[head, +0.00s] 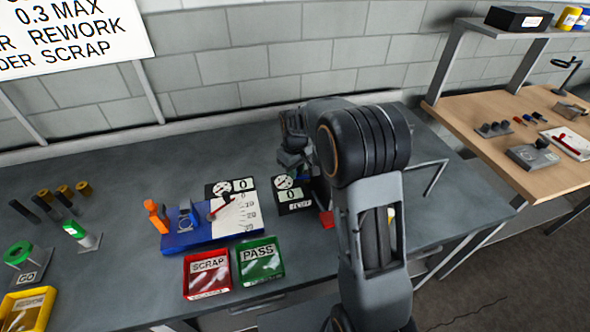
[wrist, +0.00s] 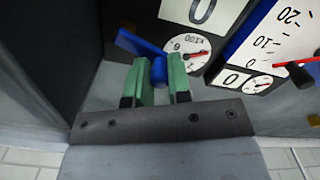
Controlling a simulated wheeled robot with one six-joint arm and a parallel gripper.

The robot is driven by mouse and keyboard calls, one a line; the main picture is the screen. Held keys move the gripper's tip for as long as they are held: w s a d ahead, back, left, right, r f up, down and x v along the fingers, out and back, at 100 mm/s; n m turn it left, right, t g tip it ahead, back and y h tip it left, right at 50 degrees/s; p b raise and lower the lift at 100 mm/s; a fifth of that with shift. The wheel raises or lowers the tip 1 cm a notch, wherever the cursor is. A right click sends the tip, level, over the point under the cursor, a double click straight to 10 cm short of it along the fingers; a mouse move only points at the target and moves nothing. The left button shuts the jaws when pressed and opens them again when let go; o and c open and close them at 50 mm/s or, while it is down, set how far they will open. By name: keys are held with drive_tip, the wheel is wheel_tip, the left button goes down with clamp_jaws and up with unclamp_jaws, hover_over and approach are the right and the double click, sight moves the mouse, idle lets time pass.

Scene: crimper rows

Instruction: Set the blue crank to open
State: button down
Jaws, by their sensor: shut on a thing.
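The blue crank (wrist: 135,43) shows in the wrist view as a flat blue arm with a round blue knob (wrist: 159,70) at its end. My gripper (wrist: 161,78) has its two green fingers on either side of the knob and is shut on it. The crank arm slants up and left from the knob, next to a dial gauge. In the head view, my own arm covers most of the crank and the fingers, so the crank's setting and any open mark cannot be read there.
A gauge with a 0 display (head: 291,195) stands beside my arm. Left of it is a blue fixture (head: 185,240) with a white scale and a red pointer. Red SCRAP (head: 207,275) and green PASS (head: 261,261) bins sit in front. A dark panel (wrist: 45,60) fills the wrist view's left.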

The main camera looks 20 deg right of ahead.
drive_tip(key=c, duration=1.1)
unclamp_jaws()
drive_tip(key=shift+o, duration=0.2)
wheel_tip(320, 180, up, 14)
drive_tip(key=b, duration=0.1)
